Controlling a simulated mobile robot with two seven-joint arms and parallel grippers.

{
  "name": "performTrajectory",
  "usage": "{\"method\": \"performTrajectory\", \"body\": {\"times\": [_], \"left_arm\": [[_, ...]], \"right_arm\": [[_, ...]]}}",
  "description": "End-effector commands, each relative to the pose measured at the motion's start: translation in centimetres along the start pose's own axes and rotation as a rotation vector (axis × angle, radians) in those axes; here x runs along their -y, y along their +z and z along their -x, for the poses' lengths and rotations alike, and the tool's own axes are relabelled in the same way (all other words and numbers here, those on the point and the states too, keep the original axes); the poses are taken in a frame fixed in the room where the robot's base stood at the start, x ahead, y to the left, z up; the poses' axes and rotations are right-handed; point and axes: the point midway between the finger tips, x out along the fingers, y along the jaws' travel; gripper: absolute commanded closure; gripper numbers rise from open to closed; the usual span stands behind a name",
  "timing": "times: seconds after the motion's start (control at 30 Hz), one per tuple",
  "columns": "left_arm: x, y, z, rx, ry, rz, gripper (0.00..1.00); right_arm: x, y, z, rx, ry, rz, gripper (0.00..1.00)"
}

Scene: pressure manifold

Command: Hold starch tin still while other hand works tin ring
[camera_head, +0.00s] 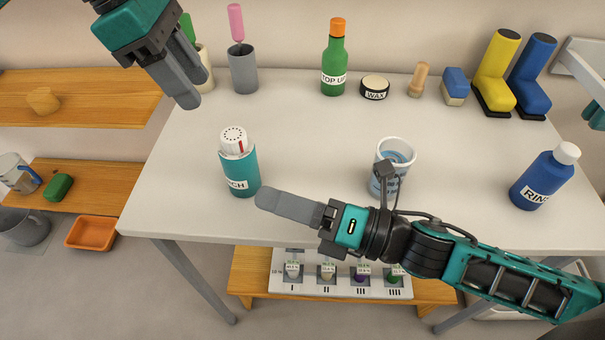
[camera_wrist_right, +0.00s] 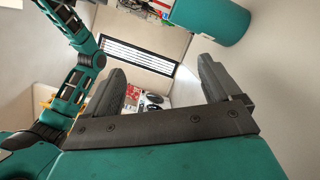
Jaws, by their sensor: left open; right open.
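The starch tin (camera_head: 241,172) is a teal cylinder with a white label partly reading "CH". It stands upright at the front left of the white table. Its white top, the tin ring (camera_head: 234,140), has dark holes and a red mark. My left gripper (camera_head: 189,92) is open above the table's back left, up and left of the tin, and empty. My right gripper (camera_head: 268,200) is open, just right of the tin's base in the head view, apart or nearly so. In the right wrist view its fingers (camera_wrist_right: 165,85) are apart with nothing between; a teal cylinder (camera_wrist_right: 212,20), likely the tin, shows beyond them.
A glass of water (camera_head: 392,165) stands behind my right forearm. A blue "RINS" bottle (camera_head: 544,180) is at the right. A green bottle (camera_head: 334,65), wax tin (camera_head: 374,88), grey cup (camera_head: 242,70) and boots (camera_head: 497,72) line the back. The table's middle is clear.

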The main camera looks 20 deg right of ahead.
Motion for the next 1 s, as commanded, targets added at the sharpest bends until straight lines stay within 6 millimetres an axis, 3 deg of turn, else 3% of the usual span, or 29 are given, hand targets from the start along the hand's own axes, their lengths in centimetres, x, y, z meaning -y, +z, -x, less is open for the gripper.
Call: {"method": "performTrajectory", "body": {"times": [0.1, 0.2, 0.4, 0.67, 1.0], "left_arm": [[0.0, 0.0, 0.0, 0.0, 0.0, 0.0, 0.57], [0.0, 0.0, 0.0, 0.0, 0.0, 0.0, 0.57], [0.0, 0.0, 0.0, 0.0, 0.0, 0.0, 0.57], [0.0, 0.0, 0.0, 0.0, 0.0, 0.0, 0.57], [0.0, 0.0, 0.0, 0.0, 0.0, 0.0, 0.57]], "right_arm": [[1.8, 1.6, 0.0, -0.002, -0.025, 0.371, 0.09], [2.9, 2.7, 0.1, -0.011, -0.043, 0.631, 0.09], [4.3, 4.1, 0.3, -0.031, -0.065, 0.953, 0.09], [4.7, 4.5, -0.8, -0.034, -0.07, 1.036, 0.09], [5.0, 4.5, -5.4, -0.034, -0.069, 1.033, 0.09]]}}
